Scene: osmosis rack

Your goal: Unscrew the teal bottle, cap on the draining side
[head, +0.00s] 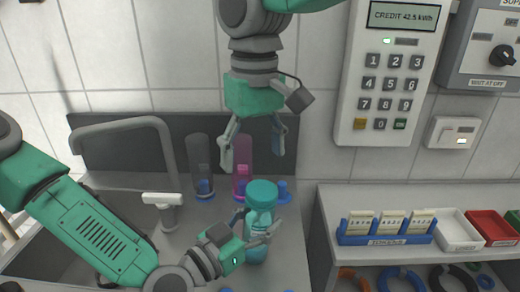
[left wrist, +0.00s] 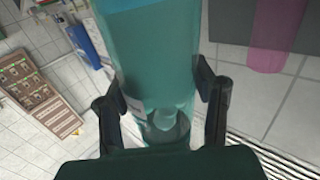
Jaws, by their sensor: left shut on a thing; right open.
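The teal bottle (head: 260,220) stands upright on the draining side (head: 288,262) with its darker teal cap (head: 261,193) on top. My left gripper (head: 257,236) is shut around the bottle's body from the left. The left wrist view shows the translucent bottle (left wrist: 150,65) between the two dark fingers of that gripper (left wrist: 163,105). My right gripper (head: 252,153) points down above the cap. Its fingers are spread open and empty, apart from the cap.
A clear tube (head: 200,160) and a magenta tube (head: 242,165) stand behind the bottle. A tap (head: 165,150) and basin are at left. At right, a shelf (head: 335,215) bears a blue card holder (head: 385,235), a white tray (head: 460,228) and a red tray (head: 490,226). A keypad meter (head: 390,75) is on the wall.

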